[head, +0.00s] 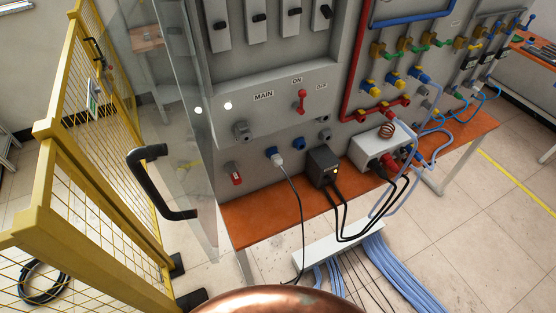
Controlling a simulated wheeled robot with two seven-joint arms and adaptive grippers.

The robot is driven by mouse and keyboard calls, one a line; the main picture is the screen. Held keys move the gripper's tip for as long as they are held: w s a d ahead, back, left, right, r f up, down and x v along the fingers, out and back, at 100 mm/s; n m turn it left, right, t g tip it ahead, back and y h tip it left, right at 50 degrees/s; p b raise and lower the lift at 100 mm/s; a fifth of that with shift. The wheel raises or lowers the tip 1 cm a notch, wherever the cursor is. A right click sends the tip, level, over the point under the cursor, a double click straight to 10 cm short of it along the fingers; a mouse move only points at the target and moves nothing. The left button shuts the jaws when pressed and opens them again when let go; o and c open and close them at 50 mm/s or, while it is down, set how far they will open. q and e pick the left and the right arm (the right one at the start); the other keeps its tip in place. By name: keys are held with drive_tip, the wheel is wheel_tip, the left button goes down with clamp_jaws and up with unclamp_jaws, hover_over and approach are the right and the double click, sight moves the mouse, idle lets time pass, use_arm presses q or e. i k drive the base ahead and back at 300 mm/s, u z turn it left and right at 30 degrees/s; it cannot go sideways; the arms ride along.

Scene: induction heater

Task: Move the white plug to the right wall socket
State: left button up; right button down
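The white plug (278,159) sits at a blue socket (271,151) low on the grey panel, left of the black box. A black cable (299,205) hangs from it toward the floor. A red-and-white fitting (234,173) is at the lower left. Which one is the right wall socket, I cannot tell for sure. Neither of my grippers is in view.
A clear door with a black handle (158,180) stands open at the left, beside a yellow fence (84,200). A black box (323,165) and white box (375,150) with cables stand on the orange-brown table (262,214). A red switch (301,101) is above.

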sight(277, 160)
drive_tip(key=z, duration=1.75)
drive_tip(key=i, duration=2.25)
drive_tip(key=u, duration=3.85)
